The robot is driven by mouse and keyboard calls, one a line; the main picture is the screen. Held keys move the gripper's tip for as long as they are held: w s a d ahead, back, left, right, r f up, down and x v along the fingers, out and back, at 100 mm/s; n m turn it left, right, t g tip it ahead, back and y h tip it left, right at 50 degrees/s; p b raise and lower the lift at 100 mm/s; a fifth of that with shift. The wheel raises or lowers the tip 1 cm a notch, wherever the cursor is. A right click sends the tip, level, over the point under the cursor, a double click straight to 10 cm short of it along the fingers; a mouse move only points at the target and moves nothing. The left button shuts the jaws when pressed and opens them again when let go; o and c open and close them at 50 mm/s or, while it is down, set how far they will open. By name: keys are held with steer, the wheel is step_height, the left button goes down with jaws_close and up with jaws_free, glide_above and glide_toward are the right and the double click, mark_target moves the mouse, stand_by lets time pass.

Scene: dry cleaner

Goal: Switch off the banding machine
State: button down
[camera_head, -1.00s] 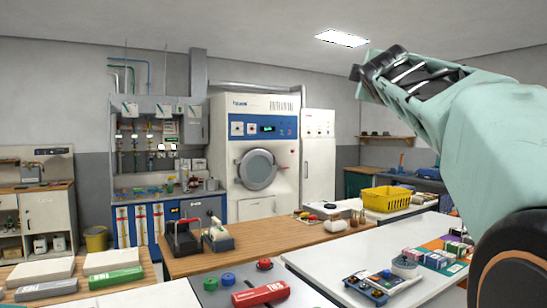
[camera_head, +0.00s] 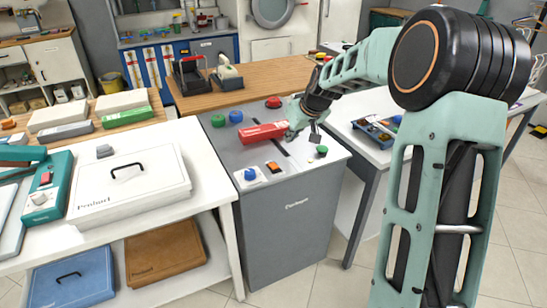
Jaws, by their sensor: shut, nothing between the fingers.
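The banding machine (camera_head: 290,215) looks to be the grey floor-standing cabinet in the middle, with a red block (camera_head: 264,132) lying across its top. On its front top edge are a blue button (camera_head: 250,174), an orange and black rocker switch (camera_head: 273,167) and a green knob (camera_head: 321,151). I cannot tell the rocker's position.
More knobs, green (camera_head: 218,120), blue (camera_head: 236,116) and red (camera_head: 273,102), stand at the back of the top. A white table with a white case (camera_head: 130,184) is at left. Another white table (camera_head: 375,104) is at right. A wooden counter (camera_head: 260,78) stands behind.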

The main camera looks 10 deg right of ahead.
steer(key=shift+s+a+f, duration=0.2)
steer(key=shift+a+f, duration=0.05)
steer(key=shift+f, duration=0.1)
glide_above(276, 164)
steer(key=s, duration=0.3)
steer(key=f, duration=0.8)
steer(key=shift+w+d+f, duration=0.2)
steer(key=shift+d+f, duration=0.1)
steer(key=shift+d, duration=0.1)
steer(key=shift+s+d+f, duration=0.1)
steer(key=shift+s+f, duration=0.05)
steer(key=shift+f, duration=0.45)
steer(key=shift+s+d+f, duration=0.1)
steer(key=shift+s+f, duration=0.05)
steer(key=shift+f, duration=0.45)
steer(key=shift+s+f, duration=0.1)
steer(key=shift+f, duration=0.5)
